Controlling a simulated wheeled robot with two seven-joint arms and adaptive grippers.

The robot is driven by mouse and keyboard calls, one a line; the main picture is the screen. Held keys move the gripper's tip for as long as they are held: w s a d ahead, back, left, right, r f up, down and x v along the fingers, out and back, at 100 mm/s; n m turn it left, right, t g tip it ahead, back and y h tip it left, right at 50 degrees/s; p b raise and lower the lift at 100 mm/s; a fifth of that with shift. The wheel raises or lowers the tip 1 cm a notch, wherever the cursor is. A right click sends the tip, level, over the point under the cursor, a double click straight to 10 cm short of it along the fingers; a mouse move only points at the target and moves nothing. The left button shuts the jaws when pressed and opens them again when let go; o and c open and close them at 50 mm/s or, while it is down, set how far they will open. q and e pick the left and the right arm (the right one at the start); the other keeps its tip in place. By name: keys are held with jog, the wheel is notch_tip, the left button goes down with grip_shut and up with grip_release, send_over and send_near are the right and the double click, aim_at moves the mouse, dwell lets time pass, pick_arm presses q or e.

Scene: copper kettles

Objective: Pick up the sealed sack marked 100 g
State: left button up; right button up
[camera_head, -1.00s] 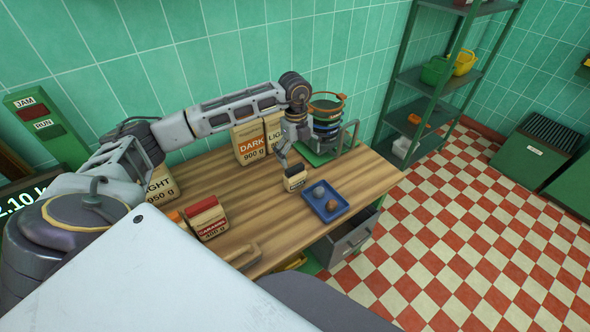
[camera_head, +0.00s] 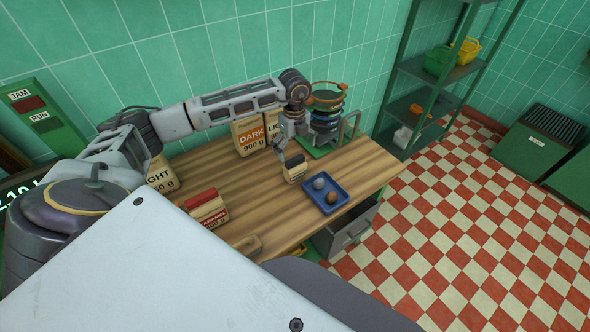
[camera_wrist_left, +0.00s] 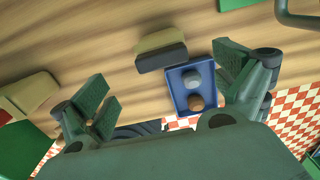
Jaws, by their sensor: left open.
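A small cream sack with a dark band (camera_head: 295,171) stands on the wooden table, left of the blue tray. Its print is too small to read. It also shows in the left wrist view (camera_wrist_left: 161,50), beyond the fingertips. My left gripper (camera_head: 284,152) is just above and behind this sack, pointing down. In the left wrist view my left gripper (camera_wrist_left: 165,95) has its fingers wide apart with nothing between them. My right gripper is not in view.
The blue tray (camera_head: 313,197) holds a grey ball and a brown ball. A red-topped sack (camera_head: 207,209), a DARK 900 g sack (camera_head: 251,138) and a partly hidden sack (camera_head: 160,175) stand on the table. A stack of sieves (camera_head: 326,110) is at the back right. A drawer (camera_head: 350,232) stands open.

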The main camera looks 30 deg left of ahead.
aim_at(295, 159)
pick_arm(q)
jog(key=shift+f, duration=2.55)
jog(key=shift+f+p, duration=0.15)
jog(key=shift+p, duration=0.15)
jog(key=shift+w+f+p, duration=0.1)
jog(key=shift+f+p, duration=0.4)
jog(key=shift+f, duration=1.95)
jog(key=c, duration=1.1)
